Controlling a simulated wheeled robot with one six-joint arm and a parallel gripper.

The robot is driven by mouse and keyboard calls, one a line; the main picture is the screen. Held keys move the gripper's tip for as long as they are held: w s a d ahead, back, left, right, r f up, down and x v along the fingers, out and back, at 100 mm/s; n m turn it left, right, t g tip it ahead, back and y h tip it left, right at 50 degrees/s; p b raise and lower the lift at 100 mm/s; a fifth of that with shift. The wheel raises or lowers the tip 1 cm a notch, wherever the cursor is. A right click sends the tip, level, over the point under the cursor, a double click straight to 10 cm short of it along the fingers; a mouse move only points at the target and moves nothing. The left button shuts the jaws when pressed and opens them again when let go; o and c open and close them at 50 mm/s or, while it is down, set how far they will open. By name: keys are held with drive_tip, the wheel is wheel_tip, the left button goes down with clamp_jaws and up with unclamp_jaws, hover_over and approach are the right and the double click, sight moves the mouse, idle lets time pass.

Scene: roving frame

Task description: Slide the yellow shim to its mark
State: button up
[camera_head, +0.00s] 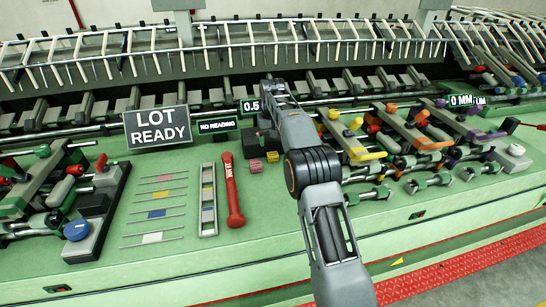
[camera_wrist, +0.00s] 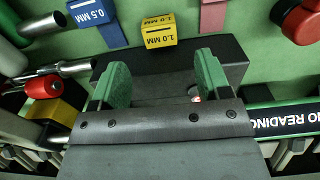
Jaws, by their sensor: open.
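The yellow shim block (camera_wrist: 159,31), labelled 1.0 MM, lies on the green bench just beyond my fingertips in the wrist view. In the head view a small yellow block (camera_head: 272,157) shows left of my arm. My gripper (camera_wrist: 162,78) is open, its green-padded fingers apart with no shim between them. A dark block (camera_wrist: 225,50) lies under and between the fingers; contact cannot be told. A blue 0.5 MM block (camera_wrist: 88,12) and a pink block (camera_wrist: 212,15) flank the yellow one.
A NO READING display (camera_head: 218,125) stands beside the LOT READY sign (camera_head: 157,126). A red-handled tool (camera_head: 232,190) and a slotted tray (camera_head: 207,225) lie left of my arm. Coloured clamps and levers (camera_head: 365,152) crowd the right.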

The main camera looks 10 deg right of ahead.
sight(273, 154)
drive_tip(key=shift+f, duration=3.2)
drive_tip(key=shift+c, duration=0.4)
